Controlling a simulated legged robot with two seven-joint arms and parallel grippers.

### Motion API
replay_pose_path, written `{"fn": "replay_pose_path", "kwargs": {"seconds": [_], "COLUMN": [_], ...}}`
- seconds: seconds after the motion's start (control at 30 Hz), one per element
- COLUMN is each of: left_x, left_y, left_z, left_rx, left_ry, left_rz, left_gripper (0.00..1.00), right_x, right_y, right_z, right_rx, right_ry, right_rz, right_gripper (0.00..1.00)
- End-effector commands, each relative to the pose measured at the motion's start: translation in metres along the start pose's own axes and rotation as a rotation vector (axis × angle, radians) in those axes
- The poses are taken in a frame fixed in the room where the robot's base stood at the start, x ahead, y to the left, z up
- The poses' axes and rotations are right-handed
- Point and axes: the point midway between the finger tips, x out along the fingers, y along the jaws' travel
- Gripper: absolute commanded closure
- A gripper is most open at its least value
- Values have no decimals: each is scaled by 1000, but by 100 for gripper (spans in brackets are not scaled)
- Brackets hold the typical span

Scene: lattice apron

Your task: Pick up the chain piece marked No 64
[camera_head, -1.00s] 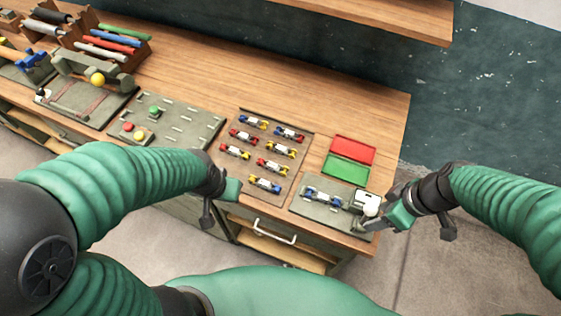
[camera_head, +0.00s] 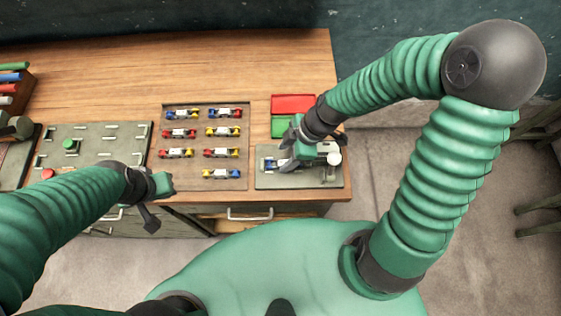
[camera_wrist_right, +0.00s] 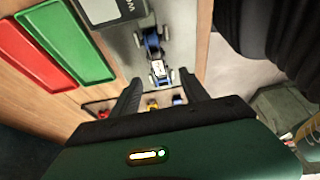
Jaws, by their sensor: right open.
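A chain piece with blue ends and a white middle (camera_wrist_right: 157,66) lies on the small grey plate (camera_head: 262,182) at the bench's right end. No number on it can be read. My right gripper (camera_head: 286,160) is over that plate; its open fingers (camera_wrist_right: 160,92) point toward the piece in the right wrist view, with nothing held between them. In the head view the gripper hides most of the piece. Several other chain pieces, such as a blue-and-yellow one (camera_head: 221,174), lie in rows on the dark tray (camera_head: 200,188). My left gripper (camera_head: 162,186) is beside that tray's left edge; its jaws are unclear.
A pale boxy device (camera_head: 328,152) stands on the small plate and shows in the right wrist view (camera_wrist_right: 112,10). A red tray (camera_head: 293,103) and a green tray (camera_head: 280,128) lie behind it. A slotted board (camera_head: 100,150) is at left. The wooden bench is clear toward the back.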

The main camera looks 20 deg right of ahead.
Motion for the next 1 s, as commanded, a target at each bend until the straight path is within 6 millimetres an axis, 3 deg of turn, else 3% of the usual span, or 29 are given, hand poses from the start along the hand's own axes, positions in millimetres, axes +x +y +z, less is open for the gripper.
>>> {"fn": "replay_pose_path", "kwargs": {"seconds": [0.2, 0.47, 0.83, 1.0], "left_x": [0, 0, 0, 0], "left_y": [0, 0, 0, 0], "left_z": [0, 0, 0, 0], "left_rx": [0, 1, 0, 0], "left_ry": [0, 0, 0, 0], "left_rz": [0, 0, 0, 0], "left_gripper": [100, 100, 100, 100], "right_x": [35, 39, 39, 39], "right_y": [2, 3, 3, 2], "right_z": [8, 7, 6, 6], "right_rx": [3, 3, 2, 1], "right_ry": [5, 1, 1, 3], "right_rz": [-4, 0, -1, -3], "right_gripper": [47, 49, 97, 100]}}
